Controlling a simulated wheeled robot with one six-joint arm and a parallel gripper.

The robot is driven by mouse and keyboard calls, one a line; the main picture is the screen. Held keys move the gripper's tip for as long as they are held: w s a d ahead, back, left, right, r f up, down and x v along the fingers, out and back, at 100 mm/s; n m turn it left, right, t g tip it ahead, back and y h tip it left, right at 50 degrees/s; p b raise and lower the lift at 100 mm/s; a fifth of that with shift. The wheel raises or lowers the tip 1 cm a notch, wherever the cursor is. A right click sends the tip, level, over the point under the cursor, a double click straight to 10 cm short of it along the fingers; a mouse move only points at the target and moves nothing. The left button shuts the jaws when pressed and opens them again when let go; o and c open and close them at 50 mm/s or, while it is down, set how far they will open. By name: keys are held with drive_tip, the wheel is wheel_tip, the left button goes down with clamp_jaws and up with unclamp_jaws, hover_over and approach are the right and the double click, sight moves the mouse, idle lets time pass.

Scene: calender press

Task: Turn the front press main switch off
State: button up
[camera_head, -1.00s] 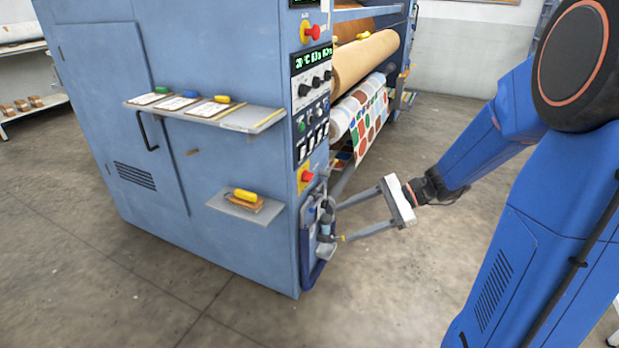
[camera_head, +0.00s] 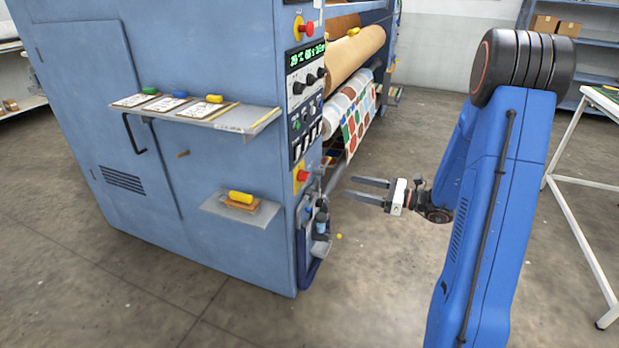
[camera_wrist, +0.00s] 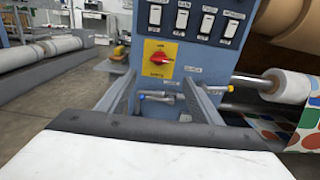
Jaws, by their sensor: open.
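The main switch, a red rotary handle on a yellow plate, is low on the narrow front face of the blue press (camera_head: 85,95) in the head view (camera_head: 303,176). In the wrist view the red handle (camera_wrist: 159,58) lies across its yellow plate, below a row of white rocker switches (camera_wrist: 190,18). A pale mark on it points right; its labels are too small to read. My gripper (camera_head: 349,187) is open and empty, right of the switch and apart from it in the head view. In the wrist view its fingers (camera_wrist: 163,82) spread to either side below the switch.
A red button (camera_head: 306,28) on yellow is higher up the same face, above the display and knobs. Two small shelves (camera_head: 262,122) jut from the press side. A white-legged table (camera_head: 578,185) stands right; floor is clear between.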

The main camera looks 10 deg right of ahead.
sight(308, 176)
drive_tip(key=x, duration=1.6)
drive_tip(key=c, duration=1.1)
drive_tip(key=shift+o, duration=0.2)
